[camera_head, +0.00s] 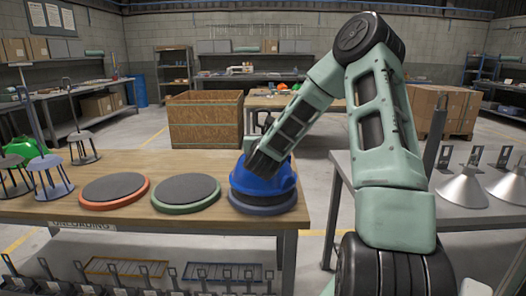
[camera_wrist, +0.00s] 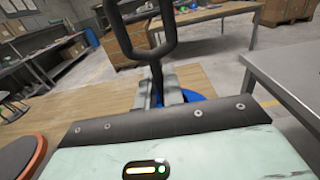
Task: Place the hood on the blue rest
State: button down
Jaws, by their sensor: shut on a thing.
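The blue hood (camera_head: 266,186) is at the right end of the wooden table, directly over the blue rest (camera_head: 262,209). It looks level and on or very close to the rest; I cannot tell whether they touch. My gripper (camera_wrist: 163,90) is shut on the upright black handle of the hood, whose loop rises towards the camera in the wrist view. A part of the blue hood (camera_wrist: 192,96) shows behind the fingers there.
An orange-rimmed rest (camera_head: 115,190) and a green-rimmed rest (camera_head: 186,194) lie empty to the left. Several stands and a green hood (camera_head: 22,148) are at the table's left end. A grey table (camera_head: 450,217) with metal cone hoods (camera_head: 463,188) is at right, across a gap.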

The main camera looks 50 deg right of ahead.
jog(key=shift+f, duration=1.85)
jog(key=c, duration=1.5)
grip_release()
jog(key=shift+f, duration=0.1)
jog(key=shift+a, duration=0.1)
jog(key=v, duration=1)
jog(key=shift+r+p, duration=0.35)
jog(key=shift+s+a+f+p, duration=0.25)
jog(key=shift+s+a+p, duration=0.45)
jog(key=shift+p, duration=0.6)
